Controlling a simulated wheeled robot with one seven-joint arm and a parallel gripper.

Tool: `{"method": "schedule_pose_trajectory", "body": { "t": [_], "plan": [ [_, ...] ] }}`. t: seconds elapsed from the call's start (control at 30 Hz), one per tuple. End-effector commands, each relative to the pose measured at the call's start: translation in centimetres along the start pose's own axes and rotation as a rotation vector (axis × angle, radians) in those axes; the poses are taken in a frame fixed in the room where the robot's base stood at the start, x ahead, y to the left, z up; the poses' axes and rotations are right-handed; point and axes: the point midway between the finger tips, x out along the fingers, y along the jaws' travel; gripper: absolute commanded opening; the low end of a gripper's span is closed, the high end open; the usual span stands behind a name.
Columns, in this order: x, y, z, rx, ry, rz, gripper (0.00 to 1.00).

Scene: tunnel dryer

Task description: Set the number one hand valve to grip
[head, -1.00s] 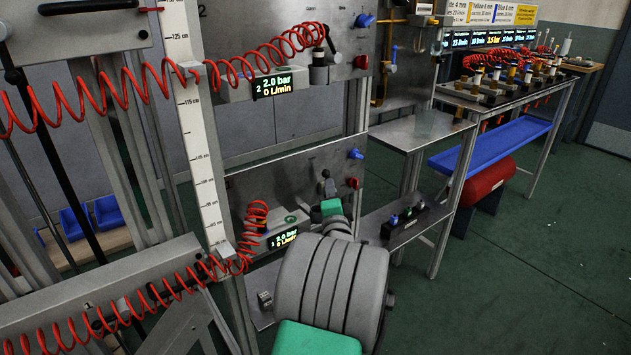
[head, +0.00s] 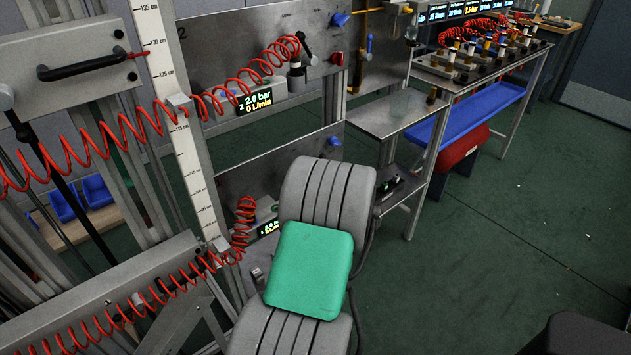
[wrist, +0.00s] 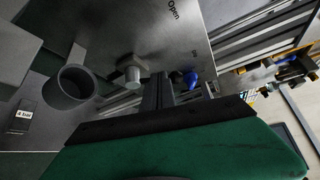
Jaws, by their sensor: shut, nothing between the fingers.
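The lower steel panel (head: 250,178) is mostly covered by my own arm in the head view. Its hand valve is hidden there. In the wrist view a steel plate (wrist: 110,30) carries the word "Open" and a short grey knob-like part (wrist: 130,75). I cannot tell whether this part belongs to the number one valve. My gripper (wrist: 157,92) shows as narrow dark fingers, shut and empty, just right of that grey part. Contact between them cannot be told. The gripper is hidden in the head view.
A blue knob (wrist: 189,78) and an open grey cylinder (wrist: 70,88) are near the fingers. The upper panel (head: 215,45), marked 2, has a black-lever valve (head: 306,48). Red coiled hoses (head: 95,125) hang left.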

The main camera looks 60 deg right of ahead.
Motion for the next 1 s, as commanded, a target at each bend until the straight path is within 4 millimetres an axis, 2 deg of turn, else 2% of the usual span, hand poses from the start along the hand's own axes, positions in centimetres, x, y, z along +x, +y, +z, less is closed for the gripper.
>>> {"method": "schedule_pose_trajectory", "body": {
  "t": [0.17,0.5,0.6,0.73,1.0],
  "plan": [
    [-2.8,-0.7,0.6,0.003,0.001,0.001,0.0],
    [-10.7,-1.1,0.7,0.001,-0.003,0.0,0.0],
    [-12.1,-1.2,0.7,0.001,-0.005,0.002,0.0],
    [-13.0,-1.2,0.8,0.001,-0.006,0.002,0.0],
    [-13.1,-1.3,0.8,0.001,-0.006,0.002,0.0]
  ]
}}
